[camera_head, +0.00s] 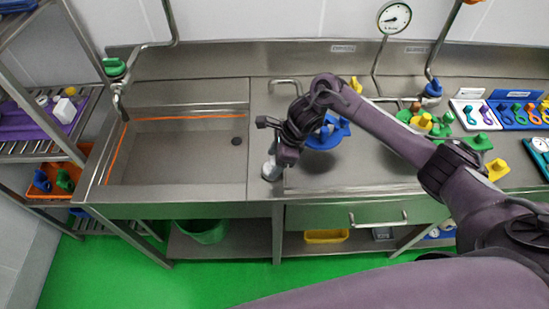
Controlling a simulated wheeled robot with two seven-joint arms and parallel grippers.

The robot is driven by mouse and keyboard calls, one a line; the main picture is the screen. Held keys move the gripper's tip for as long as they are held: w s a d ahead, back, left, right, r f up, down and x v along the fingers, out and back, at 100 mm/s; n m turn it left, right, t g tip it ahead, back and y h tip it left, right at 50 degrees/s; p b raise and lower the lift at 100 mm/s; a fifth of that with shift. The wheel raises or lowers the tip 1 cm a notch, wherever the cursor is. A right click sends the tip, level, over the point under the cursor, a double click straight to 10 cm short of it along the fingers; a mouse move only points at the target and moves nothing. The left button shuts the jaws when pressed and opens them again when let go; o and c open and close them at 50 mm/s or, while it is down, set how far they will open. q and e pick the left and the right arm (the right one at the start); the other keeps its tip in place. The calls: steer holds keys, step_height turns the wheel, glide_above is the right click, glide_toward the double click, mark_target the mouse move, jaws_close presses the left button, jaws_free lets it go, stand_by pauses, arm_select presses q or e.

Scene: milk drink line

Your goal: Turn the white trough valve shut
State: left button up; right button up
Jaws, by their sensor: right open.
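A small whitish, metallic upright piece (271,170) stands at the front edge of the counter, by the right front corner of the sink trough (190,111). It may be the white trough valve, but its upper part is hidden by my gripper and I cannot tell its handle or setting. My right gripper (276,146) is open and points down just above and beside this piece. I cannot tell whether they touch. My left gripper is not in view.
A green-handled tap (114,67) stands at the trough's left. A blue part (328,134) lies behind my right arm. A blue valve (432,88), a gauge (394,18) and several colored parts crowd the right. The trough looks empty apart from an orange line along its edges.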

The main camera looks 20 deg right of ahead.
steer(key=c, duration=1)
